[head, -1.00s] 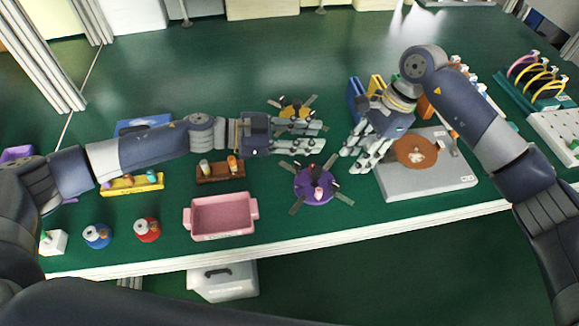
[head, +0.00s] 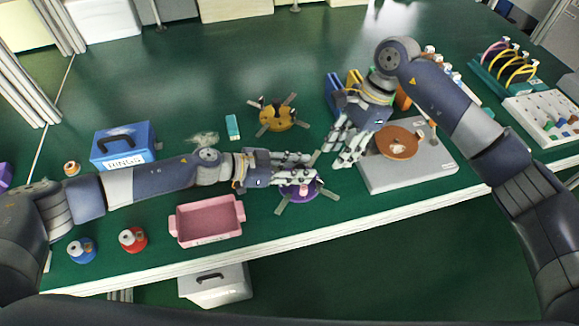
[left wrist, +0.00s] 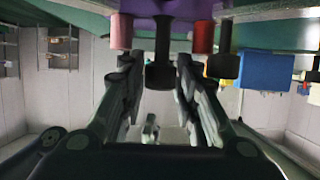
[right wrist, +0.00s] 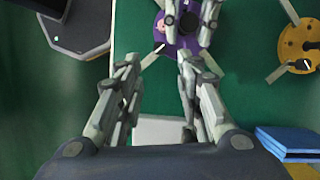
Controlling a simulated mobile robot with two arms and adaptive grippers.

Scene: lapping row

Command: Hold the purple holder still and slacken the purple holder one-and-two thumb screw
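The purple holder (head: 301,195) stands on the green table near its front edge, partly hidden by my left gripper in the head view. My left gripper (head: 313,170) is open, its fingers at the holder. The left wrist view shows the purple body (left wrist: 180,9) at the top, with black thumb screws (left wrist: 160,68) (left wrist: 225,65) hanging in front of and beside the parted fingers (left wrist: 155,65). No contact is visible; which screw is one-and-two I cannot tell. My right gripper (head: 338,150) is open and empty above the table, behind and right of the holder; its fingers (right wrist: 157,62) are apart.
A grey plate machine with an orange disc (head: 398,142) stands right of the holder. A pink tray (head: 207,221) is to the left, a yellow holder (head: 277,115) behind, and a blue box (head: 123,146) further left. Red (head: 132,240) and blue (head: 81,250) bottles stand front left.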

